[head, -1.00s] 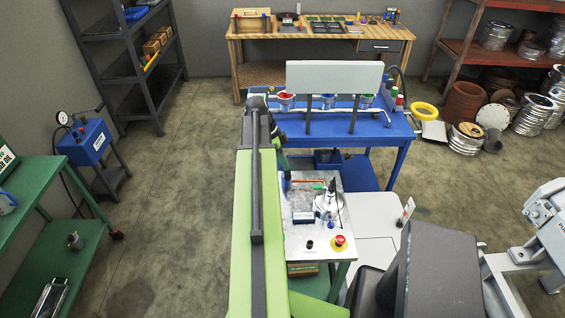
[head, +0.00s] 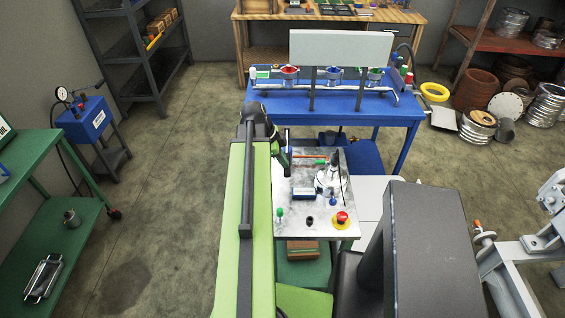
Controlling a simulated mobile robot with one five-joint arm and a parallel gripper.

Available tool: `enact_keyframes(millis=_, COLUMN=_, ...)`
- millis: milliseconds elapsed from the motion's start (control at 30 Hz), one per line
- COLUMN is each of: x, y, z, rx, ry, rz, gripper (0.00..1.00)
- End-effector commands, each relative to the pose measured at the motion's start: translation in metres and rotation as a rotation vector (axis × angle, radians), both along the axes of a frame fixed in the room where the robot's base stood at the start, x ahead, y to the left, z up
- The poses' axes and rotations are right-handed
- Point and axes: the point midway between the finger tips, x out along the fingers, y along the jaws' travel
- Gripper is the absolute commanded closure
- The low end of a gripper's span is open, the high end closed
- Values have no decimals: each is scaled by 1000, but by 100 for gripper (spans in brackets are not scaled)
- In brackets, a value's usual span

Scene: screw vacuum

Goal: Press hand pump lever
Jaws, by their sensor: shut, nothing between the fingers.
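A blue box-shaped unit (head: 88,120) with a round gauge stands on a dark stand at the left, and a thin dark lever (head: 97,87) sticks out at its upper right. It looks like a hand pump. A small grey-topped cart (head: 312,228) in the middle carries an orange-red bar (head: 310,157) beside a silver fitting (head: 328,178). I cannot tell for sure which is the pump lever. My gripper (head: 287,172) hangs down from the end of my green arm, over the cart's left rear part. It looks shut and empty, far right of the blue unit.
The cart also bears a red stop button (head: 342,217), a green knob (head: 280,212) and a dark box (head: 303,193). A blue table (head: 345,115) stands behind it. A green bench (head: 75,235) is at the left. Open floor (head: 180,170) lies between bench and cart.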

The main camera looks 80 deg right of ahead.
Motion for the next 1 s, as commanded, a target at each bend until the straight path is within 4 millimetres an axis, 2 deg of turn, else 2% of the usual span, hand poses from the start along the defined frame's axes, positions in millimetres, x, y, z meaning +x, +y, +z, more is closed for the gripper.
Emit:
enact_keyframes(millis=467, x=-2, y=3, z=-6, rx=9, ry=-4, rz=-6, gripper=100)
enact_keyframes(millis=633, x=-1, y=4, z=-2, rx=9, ry=-5, rz=-5, gripper=100)
enact_keyframes(millis=767, x=1, y=5, z=13, rx=6, ry=-4, rz=-3, gripper=100)
enact_keyframes(millis=933, x=5, y=9, z=47, rx=-4, ry=-2, rz=4, gripper=100)
enact_keyframes(millis=1000, x=9, y=16, z=63, rx=-4, ry=-2, rz=5, gripper=100)
